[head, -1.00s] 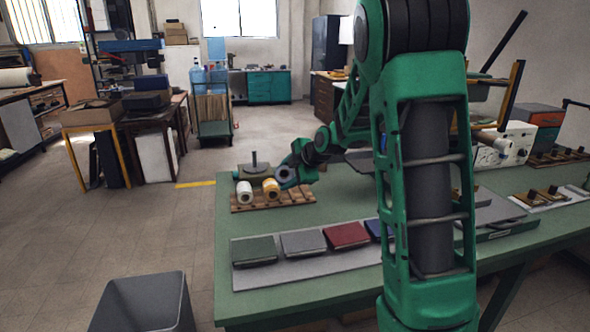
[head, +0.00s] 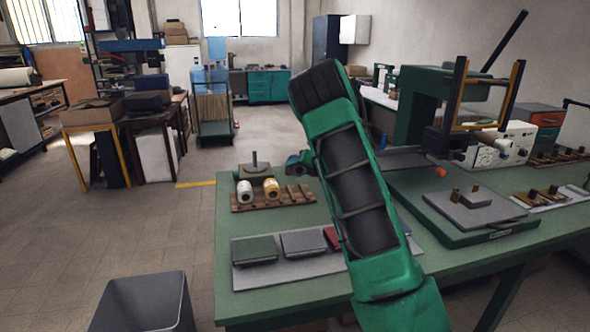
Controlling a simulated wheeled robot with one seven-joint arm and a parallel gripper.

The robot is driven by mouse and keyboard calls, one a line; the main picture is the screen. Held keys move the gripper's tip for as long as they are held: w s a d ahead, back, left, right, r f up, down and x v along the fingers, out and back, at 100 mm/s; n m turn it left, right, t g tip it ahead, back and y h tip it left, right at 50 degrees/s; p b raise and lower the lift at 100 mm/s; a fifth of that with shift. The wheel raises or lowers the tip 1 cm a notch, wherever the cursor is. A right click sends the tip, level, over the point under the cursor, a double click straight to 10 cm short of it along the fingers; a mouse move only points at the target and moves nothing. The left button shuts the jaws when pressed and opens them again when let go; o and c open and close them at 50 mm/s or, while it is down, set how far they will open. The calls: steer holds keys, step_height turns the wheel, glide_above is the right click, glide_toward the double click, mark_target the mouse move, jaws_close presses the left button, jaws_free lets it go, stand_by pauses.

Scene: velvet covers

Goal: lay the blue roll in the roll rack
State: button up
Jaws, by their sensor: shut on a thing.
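The roll rack (head: 275,203) is a low wooden slatted stand at the back left of the green table. A white roll (head: 245,190) and a yellow roll (head: 271,188) lie side by side at its left. Its right part looks bare. The blue roll cannot be made out. My gripper is not visible; my raised green arm covers the middle of the table. A small dark bluish part pokes out left of my arm, just above and behind the rack's right end; I cannot tell what it is.
A grey board (head: 290,267) with coloured velvet books lies in front of the rack, partly behind my arm. A press (head: 425,105) and a flat plate (head: 475,208) stand at the right. A grey bin (head: 145,303) is on the floor at the left.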

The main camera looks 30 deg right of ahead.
glide_above(299, 196)
steer(key=shift+w+f, duration=0.15)
steer(key=shift+f, duration=1.7)
steer(key=shift+w+f, duration=0.15)
steer(key=shift+f, duration=1.7)
steer(key=shift+s+f, duration=0.3)
steer(key=shift+f, duration=0.65)
steer(key=o, duration=1.1)
steer(key=shift+o, duration=0.6)
steer(key=v, duration=0.6)
steer(key=r+v, duration=0.1)
steer(key=v, duration=0.2)
steer(key=shift+w+d+r, duration=0.1)
steer(key=shift+s+r, duration=0.5)
steer(key=shift+s, duration=0.05)
